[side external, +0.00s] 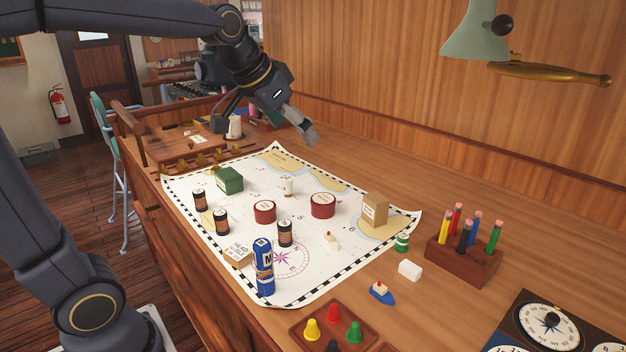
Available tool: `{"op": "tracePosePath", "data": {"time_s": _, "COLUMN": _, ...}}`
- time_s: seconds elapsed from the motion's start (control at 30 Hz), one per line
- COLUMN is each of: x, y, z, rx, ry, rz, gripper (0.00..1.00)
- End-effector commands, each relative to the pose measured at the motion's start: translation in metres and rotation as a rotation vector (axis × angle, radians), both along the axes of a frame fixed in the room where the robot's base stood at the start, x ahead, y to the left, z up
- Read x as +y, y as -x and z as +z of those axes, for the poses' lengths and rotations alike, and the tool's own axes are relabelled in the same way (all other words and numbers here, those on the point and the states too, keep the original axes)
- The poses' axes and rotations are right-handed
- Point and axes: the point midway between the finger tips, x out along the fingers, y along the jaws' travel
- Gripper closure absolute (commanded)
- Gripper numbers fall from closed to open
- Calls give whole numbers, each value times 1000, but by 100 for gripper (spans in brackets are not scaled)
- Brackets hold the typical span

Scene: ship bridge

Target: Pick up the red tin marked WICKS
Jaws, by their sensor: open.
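Two round red tins with pale lids stand on the chart. One red tin (265,212) is near the chart's middle, and a slightly larger red tin (323,205) is to its right. The lid print is too small to read, so I cannot tell which is marked WICKS. My gripper (264,128) is open and empty, well above the far end of the chart, apart from both tins.
The chart (205,270) also holds a green box (229,180), several dark jars, a blue can (264,268) and a tan box (375,209). A pen block (463,262) stands right. A lamp (478,35) overhangs the back right. Bare wood lies behind the chart.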

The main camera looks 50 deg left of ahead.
Motion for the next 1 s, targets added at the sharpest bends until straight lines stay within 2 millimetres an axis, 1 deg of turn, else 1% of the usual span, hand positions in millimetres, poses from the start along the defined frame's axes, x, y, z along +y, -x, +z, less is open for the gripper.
{"op": "tracePosePath", "data": {"time_s": 0.03, "x": 15, "y": -29, "z": -10, "rx": 26, "ry": -2, "rz": 19, "gripper": 0}}
{"op": "tracePosePath", "data": {"time_s": 0.07, "x": 23, "y": -44, "z": -16, "rx": 36, "ry": -4, "rz": 28, "gripper": 0}}
{"op": "tracePosePath", "data": {"time_s": 0.1, "x": 34, "y": -62, "z": -25, "rx": 52, "ry": -4, "rz": 40, "gripper": 0}}
{"op": "tracePosePath", "data": {"time_s": 0.17, "x": 50, "y": -85, "z": -43, "rx": 78, "ry": -2, "rz": 61, "gripper": 0}}
{"op": "tracePosePath", "data": {"time_s": 0.2, "x": 60, "y": -96, "z": -56, "rx": 98, "ry": 0, "rz": 74, "gripper": 0}}
{"op": "tracePosePath", "data": {"time_s": 0.27, "x": 72, "y": -108, "z": -75, "rx": 128, "ry": 7, "rz": 94, "gripper": 0}}
{"op": "tracePosePath", "data": {"time_s": 0.3, "x": 79, "y": -112, "z": -88, "rx": 150, "ry": 12, "rz": 105, "gripper": 0}}
{"op": "tracePosePath", "data": {"time_s": 0.4, "x": 90, "y": -115, "z": -114, "rx": 196, "ry": 21, "rz": 124, "gripper": 0}}
{"op": "tracePosePath", "data": {"time_s": 0.5, "x": 95, "y": -115, "z": -131, "rx": 223, "ry": 28, "rz": 135, "gripper": 0}}
{"op": "tracePosePath", "data": {"time_s": 0.57, "x": 97, "y": -117, "z": -140, "rx": 224, "ry": 29, "rz": 138, "gripper": 0}}
{"op": "tracePosePath", "data": {"time_s": 0.9, "x": 103, "y": -145, "z": -211, "rx": 225, "ry": 29, "rz": 136, "gripper": 0}}
{"op": "tracePosePath", "data": {"time_s": 1.0, "x": 104, "y": -152, "z": -224, "rx": 223, "ry": 29, "rz": 136, "gripper": 0}}
